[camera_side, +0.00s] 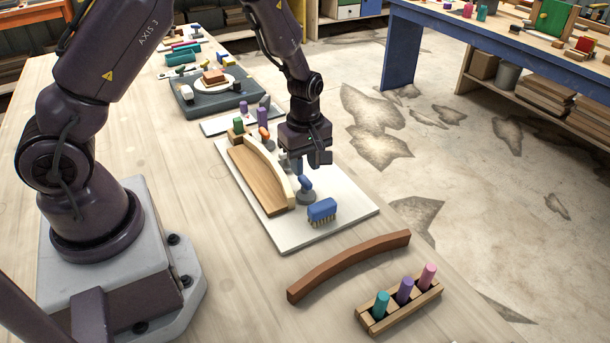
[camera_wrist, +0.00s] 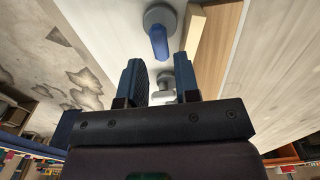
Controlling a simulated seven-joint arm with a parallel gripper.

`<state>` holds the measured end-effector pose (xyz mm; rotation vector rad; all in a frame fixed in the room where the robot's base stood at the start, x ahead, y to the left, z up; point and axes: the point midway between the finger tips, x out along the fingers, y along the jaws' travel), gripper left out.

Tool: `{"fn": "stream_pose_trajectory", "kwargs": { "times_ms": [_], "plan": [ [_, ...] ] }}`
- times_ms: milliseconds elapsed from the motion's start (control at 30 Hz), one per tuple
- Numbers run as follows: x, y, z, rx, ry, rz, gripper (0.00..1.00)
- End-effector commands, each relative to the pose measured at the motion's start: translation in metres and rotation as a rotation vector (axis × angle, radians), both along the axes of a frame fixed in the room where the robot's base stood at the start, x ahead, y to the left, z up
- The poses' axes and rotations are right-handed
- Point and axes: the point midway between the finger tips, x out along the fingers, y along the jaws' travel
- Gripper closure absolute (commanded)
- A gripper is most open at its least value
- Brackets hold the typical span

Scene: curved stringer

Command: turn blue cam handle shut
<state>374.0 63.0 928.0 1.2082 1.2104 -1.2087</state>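The blue cam handle (camera_side: 305,183) stands on a round grey base on the white board, right of the curved wooden piece (camera_side: 262,178). In the wrist view the blue handle (camera_wrist: 159,43) lies just beyond the fingertips, its free end toward my gripper and its grey disc (camera_wrist: 160,17) near the pale curved strip (camera_wrist: 193,30). My gripper (camera_side: 311,160) hangs above the board, a little behind the blue handle and apart from it. Its two fingers are spread in the wrist view (camera_wrist: 159,72), with no handle held. A grey-white cam (camera_wrist: 165,90) shows below, between the fingers.
A blue brush (camera_side: 322,210) lies in front of the blue handle. An orange handle (camera_side: 264,133) and a green peg (camera_side: 239,124) stand behind. A brown curved strip (camera_side: 348,262) and a peg rack (camera_side: 400,305) lie at the front. The board's (camera_side: 290,240) front-left part is clear.

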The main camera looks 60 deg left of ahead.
Motion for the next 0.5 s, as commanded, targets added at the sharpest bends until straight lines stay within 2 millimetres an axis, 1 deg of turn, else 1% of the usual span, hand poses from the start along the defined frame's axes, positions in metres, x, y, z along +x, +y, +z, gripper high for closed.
{"fn": "stream_pose_trajectory", "kwargs": {
  "times_ms": [33,200,333,500],
  "plan": [
    [-0.001,0.0,-0.01,-0.001,0.005,0.002,0.7],
    [-0.001,0.0,-0.031,0.0,0.002,0.0,0.7],
    [0.0,0.0,-0.038,0.0,0.0,-0.001,0.7],
    [0.0,0.0,-0.039,0.0,-0.001,-0.001,0.7]
  ]
}}
